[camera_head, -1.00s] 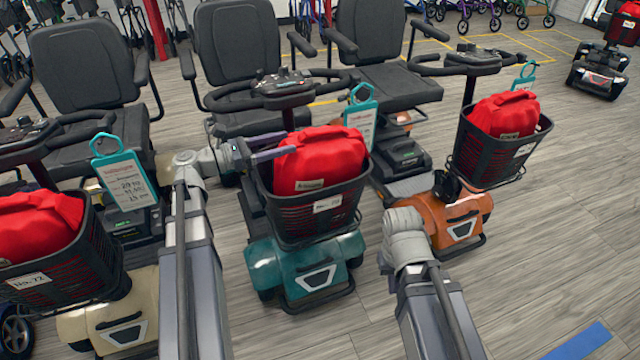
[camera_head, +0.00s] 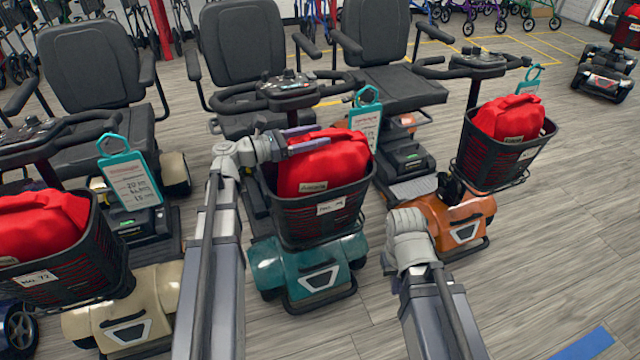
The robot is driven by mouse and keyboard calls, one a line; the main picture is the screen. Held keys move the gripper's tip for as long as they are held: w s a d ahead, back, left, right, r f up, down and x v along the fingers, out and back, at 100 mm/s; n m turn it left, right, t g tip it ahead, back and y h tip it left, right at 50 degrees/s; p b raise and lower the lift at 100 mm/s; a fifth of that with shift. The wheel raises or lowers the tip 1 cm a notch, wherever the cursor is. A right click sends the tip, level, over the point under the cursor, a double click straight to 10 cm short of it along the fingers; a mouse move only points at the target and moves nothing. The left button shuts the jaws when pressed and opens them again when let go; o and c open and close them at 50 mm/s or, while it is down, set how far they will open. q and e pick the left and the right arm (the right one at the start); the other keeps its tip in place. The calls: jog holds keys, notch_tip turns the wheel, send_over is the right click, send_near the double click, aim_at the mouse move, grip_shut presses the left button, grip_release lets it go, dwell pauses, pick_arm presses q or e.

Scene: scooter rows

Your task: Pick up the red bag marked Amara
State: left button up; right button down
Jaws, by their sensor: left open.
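The middle red bag (camera_head: 325,172) is in the basket (camera_head: 318,218) of the teal scooter. My left gripper (camera_head: 316,138) is open, its fingers at the upper left of this bag; I cannot tell whether they touch it. Another red bag (camera_head: 507,118) is in the orange scooter's basket, and one (camera_head: 40,225) is in the cream scooter's basket. My right gripper's fingers are hidden; only its wrist shows, in front of the orange scooter.
The teal scooter (camera_head: 310,270), orange scooter (camera_head: 465,222) and cream scooter (camera_head: 125,305) stand in a row with seats and handlebars behind. Teal tags (camera_head: 130,170) hang from them. Another scooter (camera_head: 603,80) is at the far right.

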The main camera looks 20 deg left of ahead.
pick_arm(q)
grip_shut()
dwell(0.4)
dwell(0.9)
